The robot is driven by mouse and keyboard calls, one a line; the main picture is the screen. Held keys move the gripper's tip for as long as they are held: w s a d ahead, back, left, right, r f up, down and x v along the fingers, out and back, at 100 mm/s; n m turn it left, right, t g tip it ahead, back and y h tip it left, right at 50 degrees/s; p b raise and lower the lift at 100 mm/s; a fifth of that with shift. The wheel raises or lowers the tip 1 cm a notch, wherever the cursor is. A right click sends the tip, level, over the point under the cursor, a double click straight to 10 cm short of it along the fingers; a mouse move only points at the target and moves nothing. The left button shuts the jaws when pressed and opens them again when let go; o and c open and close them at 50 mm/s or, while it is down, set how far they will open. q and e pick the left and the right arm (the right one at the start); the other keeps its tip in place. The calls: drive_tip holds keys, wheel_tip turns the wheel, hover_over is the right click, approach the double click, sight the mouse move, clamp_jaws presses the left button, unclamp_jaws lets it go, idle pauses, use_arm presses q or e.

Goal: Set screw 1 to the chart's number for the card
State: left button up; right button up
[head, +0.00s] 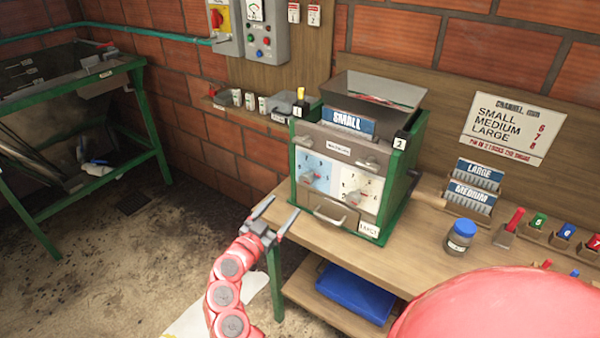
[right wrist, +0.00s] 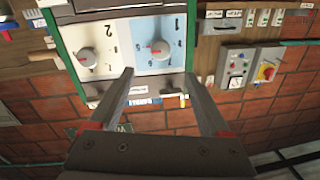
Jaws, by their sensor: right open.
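The green-framed machine (head: 338,170) has two dials. The left dial knob (head: 311,180) is on a blue plate near tag 1 (head: 297,111), the right knob (head: 354,198) on a white plate near tag 2 (head: 400,143). A blue SMALL card (head: 348,122) stands on top. The wall chart (head: 512,128) lists SMALL 6, MEDIUM 7, LARGE 8. My right gripper (head: 277,213) is open and empty, in front of and left of the machine. The right wrist view shows the dials upside down, the blue-plate knob (right wrist: 160,49) beyond the open fingers. Exact settings are unclear. My left gripper is out of view.
LARGE (head: 479,174) and MEDIUM (head: 471,197) cards stand in a rack right of the machine. A blue-lidded jar (head: 460,236) is on the bench (head: 400,268). A machine handle (head: 330,216) protrudes below the dials. Open floor lies left.

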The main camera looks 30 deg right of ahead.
sight(305, 181)
drive_tip(key=p+x, duration=0.4)
drive_tip(key=x, duration=0.9)
drive_tip(key=shift+p, duration=0.35)
drive_tip(key=shift+x, duration=0.75)
